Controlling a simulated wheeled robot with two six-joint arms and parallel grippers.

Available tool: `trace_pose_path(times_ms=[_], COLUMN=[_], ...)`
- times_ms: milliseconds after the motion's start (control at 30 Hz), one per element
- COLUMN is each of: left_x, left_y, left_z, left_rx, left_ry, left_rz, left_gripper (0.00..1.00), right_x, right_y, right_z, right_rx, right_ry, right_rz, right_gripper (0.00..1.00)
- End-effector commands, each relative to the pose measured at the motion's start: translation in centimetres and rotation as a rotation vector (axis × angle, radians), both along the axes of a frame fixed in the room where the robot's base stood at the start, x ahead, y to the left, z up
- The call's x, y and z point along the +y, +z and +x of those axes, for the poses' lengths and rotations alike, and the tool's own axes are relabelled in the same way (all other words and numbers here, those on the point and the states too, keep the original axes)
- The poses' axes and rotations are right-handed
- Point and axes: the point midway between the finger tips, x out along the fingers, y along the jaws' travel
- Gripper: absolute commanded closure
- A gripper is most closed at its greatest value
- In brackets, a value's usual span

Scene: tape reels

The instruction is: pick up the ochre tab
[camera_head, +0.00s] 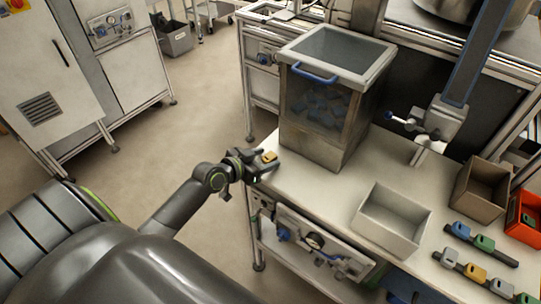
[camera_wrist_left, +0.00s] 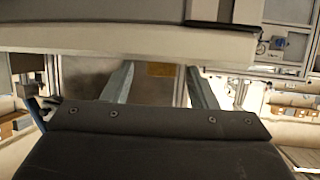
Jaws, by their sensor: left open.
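An ochre tab (camera_head: 269,156) shows at the left edge of the white worktop, right by the fingers of my left gripper (camera_head: 265,163). In the left wrist view a flat ochre patch (camera_wrist_left: 160,70) lies between the two grey fingers of the left gripper (camera_wrist_left: 160,86), with gaps on both sides. The left gripper is open. Whether a finger touches the tab I cannot tell. My right gripper is in neither view.
A lidded bin (camera_head: 322,112) with a blue handle stands just right of the left gripper. A white tray (camera_head: 384,238), a brown box (camera_head: 478,202) and an orange box (camera_head: 518,226) stand further right. Several coloured tabs (camera_head: 476,272) sit on rails at the front right.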

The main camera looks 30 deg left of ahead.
Motion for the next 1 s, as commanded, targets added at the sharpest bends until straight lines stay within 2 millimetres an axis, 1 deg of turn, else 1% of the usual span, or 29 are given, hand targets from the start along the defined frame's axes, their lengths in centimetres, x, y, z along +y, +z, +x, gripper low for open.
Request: trace_pose_path(times_ms=[200,233,500,600,867,1000], left_x=[0.0,0.0,0.0,0.0,0.0,0.0], left_y=[-0.1,-0.1,-0.1,-0.1,0.0,1.2], left_z=[0.1,0.1,0.1,0.0,0.1,0.1], left_rx=[0.000,0.000,0.001,0.001,0.000,-0.003], left_ry=[0.000,0.000,0.000,0.000,0.000,-0.002], left_rz=[0.000,0.000,0.000,0.000,0.000,0.003], left_gripper=[0.47,0.49,0.84,0.95,0.95,0.95], right_x=[0.0,0.0,0.0,0.0,0.0,0.0], right_y=[0.0,0.0,0.0,0.0,0.0,0.1], right_z=[0.0,0.0,0.0,0.0,0.0,0.0], right_rx=[0.000,0.000,0.000,0.000,-0.001,-0.001], right_ry=[0.000,0.000,0.000,0.000,0.000,0.000], right_rz=[0.000,0.000,0.000,0.000,0.000,0.001], right_gripper=[0.67,0.67,0.67,0.67,0.67,0.67])
